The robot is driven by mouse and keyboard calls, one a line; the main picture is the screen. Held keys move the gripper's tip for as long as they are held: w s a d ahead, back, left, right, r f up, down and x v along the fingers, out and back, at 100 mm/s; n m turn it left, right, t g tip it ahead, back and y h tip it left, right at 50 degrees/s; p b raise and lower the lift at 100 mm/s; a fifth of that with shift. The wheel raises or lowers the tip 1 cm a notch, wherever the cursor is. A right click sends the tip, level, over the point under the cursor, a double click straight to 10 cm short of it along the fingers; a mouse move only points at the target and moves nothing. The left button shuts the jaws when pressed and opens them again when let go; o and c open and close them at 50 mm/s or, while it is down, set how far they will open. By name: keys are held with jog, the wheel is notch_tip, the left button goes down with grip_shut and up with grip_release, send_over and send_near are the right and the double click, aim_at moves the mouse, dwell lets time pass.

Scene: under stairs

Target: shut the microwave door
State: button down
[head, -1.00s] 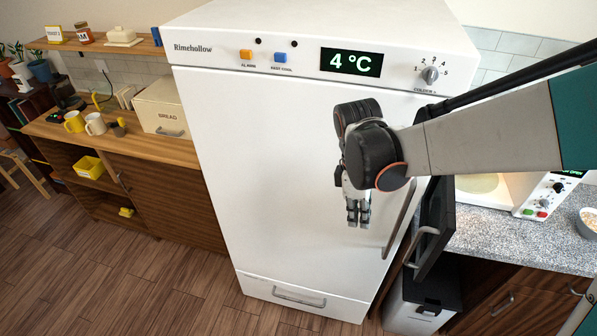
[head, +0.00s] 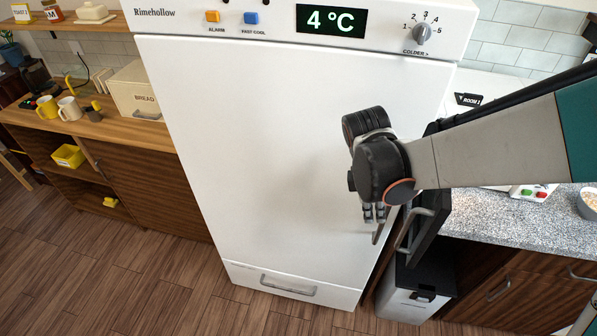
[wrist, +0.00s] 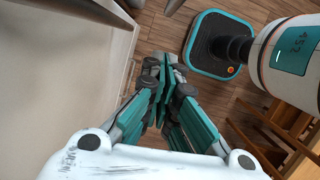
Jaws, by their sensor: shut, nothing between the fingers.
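The microwave door (head: 431,236) stands open as a dark panel at the right of the fridge, seen nearly edge-on, with a grey bar handle (head: 405,237). The microwave body is mostly hidden behind my arm; part of its control panel (head: 528,192) with red and green buttons shows on the counter. My gripper (head: 374,214) is shut and empty, pointing down in front of the fridge, just left of the door in the picture. Contact cannot be told. In the wrist view my gripper (wrist: 168,68) has its fingers together over the floor; the microwave door is not clearly seen there.
A speckled counter (head: 500,222) runs right, with a bowl (head: 589,203) and a bin (head: 411,295) below. The wooden floor (head: 130,270) is open at left.

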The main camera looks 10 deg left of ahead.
jog(key=shift+d+f, duration=0.3)
jog(key=shift+d, duration=0.4)
jog(key=shift+d+f, duration=0.3)
jog(key=shift+d, duration=0.45)
jog(key=shift+d+f, duration=0.3)
jog(key=shift+d, duration=0.4)
jog(key=shift+w, duration=0.1)
